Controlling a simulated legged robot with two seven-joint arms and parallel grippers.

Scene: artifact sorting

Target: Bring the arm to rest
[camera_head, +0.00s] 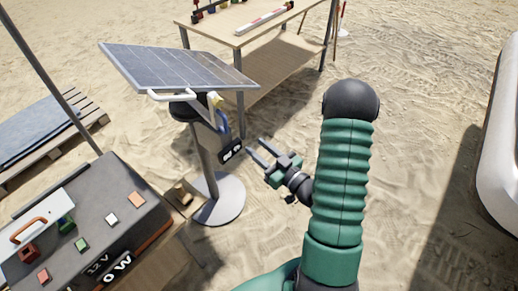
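My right arm (340,190) rises from the bottom of the head view, green and ribbed with a black elbow cap. It bends down to my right gripper (256,149), which points left. Its two fingers are spread with a gap between them, and nothing shows in it. The gripper is right of a dark hanging tag with white marks (231,152), apparently just apart from it, on the solar panel stand. My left gripper is not in view.
A tilted solar panel (175,68) stands on a post with a round base (222,205). A dark case (125,215) with small coloured blocks is at lower left. A wooden table (250,28) is behind, and a white rounded object (503,150) at right. Sand between is clear.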

